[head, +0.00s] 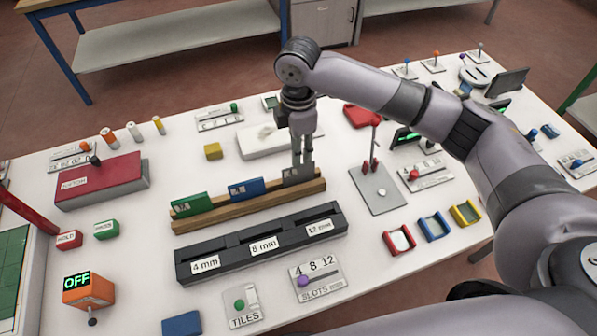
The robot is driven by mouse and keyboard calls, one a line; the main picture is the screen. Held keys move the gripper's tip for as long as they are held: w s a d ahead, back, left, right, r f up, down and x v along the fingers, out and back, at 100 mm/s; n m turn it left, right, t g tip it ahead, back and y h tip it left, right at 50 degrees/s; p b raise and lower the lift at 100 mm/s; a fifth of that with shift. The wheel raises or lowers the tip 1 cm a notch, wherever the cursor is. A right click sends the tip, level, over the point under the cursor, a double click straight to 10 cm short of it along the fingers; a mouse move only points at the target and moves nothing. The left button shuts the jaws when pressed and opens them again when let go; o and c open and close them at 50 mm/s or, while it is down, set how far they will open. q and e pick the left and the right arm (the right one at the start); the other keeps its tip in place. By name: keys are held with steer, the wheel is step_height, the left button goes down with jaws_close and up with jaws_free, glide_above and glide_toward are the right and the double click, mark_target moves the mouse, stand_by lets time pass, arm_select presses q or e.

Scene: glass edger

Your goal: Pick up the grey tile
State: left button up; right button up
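The grey tile (291,177) stands upright in the right end of a wooden rack (250,203). A green tile (190,203) and a blue tile (245,188) stand in the same rack, to its left. My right gripper (303,167) points down at the grey tile, with its fingertips at the tile's upper right part. The fingers are close together and hide a little of the tile; whether they grip it is not clear. My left gripper is not in view.
A black slotted block (262,262) marked 4, 8 and 12 mm lies in front of the rack. A grey plate with a red lever (378,196) stands to the right.

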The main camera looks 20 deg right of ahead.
mark_target(299, 176)
steer(key=f, duration=0.1)
steer(key=f+p, duration=0.1)
steer(key=f, duration=0.1)
steer(key=f+p, duration=0.1)
steer(key=f, duration=0.1)
steer(key=shift+s+f, duration=0.25)
steer(key=shift+s, duration=0.1)
steer(key=shift+f, duration=0.2)
steer(key=shift+a, duration=0.1)
steer(key=shift+c, duration=0.4)
jaws_close()
